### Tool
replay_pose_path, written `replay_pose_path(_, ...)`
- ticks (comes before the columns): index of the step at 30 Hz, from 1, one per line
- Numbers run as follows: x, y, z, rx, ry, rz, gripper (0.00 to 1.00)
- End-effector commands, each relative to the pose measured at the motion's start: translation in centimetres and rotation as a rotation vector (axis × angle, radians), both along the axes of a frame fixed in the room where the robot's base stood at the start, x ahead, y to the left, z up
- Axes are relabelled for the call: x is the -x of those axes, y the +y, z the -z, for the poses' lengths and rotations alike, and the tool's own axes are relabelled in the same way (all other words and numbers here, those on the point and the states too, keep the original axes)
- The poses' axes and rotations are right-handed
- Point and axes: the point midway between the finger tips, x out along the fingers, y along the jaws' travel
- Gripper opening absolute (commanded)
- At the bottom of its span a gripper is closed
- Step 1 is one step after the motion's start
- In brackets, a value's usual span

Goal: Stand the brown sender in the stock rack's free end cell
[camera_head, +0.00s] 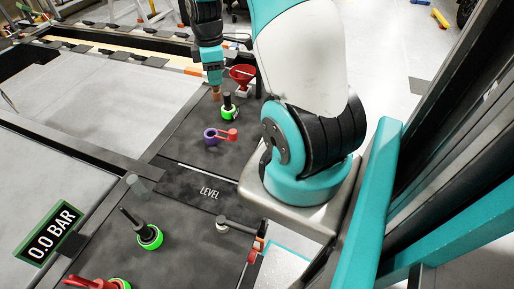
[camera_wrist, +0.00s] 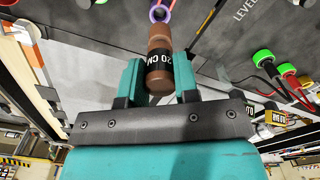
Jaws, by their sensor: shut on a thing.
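The brown sender (camera_wrist: 158,60) is a brown cylinder with a black band lettered "20 CM". In the wrist view it lies between the teal jaws of my gripper (camera_wrist: 160,82), which is shut on it. In the head view my gripper (camera_head: 213,76) points down over the far end of the dark deck, with the sender's brown end (camera_head: 216,96) just below the jaws. Whether that end touches the deck cannot be told. I cannot make out the stock rack or its free end cell with certainty in either view.
A black post in a green ring (camera_head: 228,107) and a purple ring with a red handle (camera_head: 211,136) are nearer on the deck.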

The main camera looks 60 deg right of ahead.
Motion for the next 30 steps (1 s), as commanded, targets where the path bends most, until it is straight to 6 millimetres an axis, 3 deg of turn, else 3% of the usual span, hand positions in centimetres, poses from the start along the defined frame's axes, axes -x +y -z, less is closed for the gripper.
replay_pose_path(1,1.4,-0.1,-1.2,-0.007,0.01,0.005,0.04)
replay_pose_path(8,7.1,0.2,-0.6,-0.009,0.011,0.005,0.04)
replay_pose_path(15,12.9,2.0,-1.8,-0.007,0.007,0.003,0.04)
replay_pose_path(23,15.7,3.3,-2.5,-0.001,0.001,0.001,0.04)
replay_pose_path(26,15.9,3.5,-1.3,0.0,0.0,0.0,0.04)
replay_pose_path(30,15.9,3.4,2.0,0.001,-0.001,-0.001,0.04)
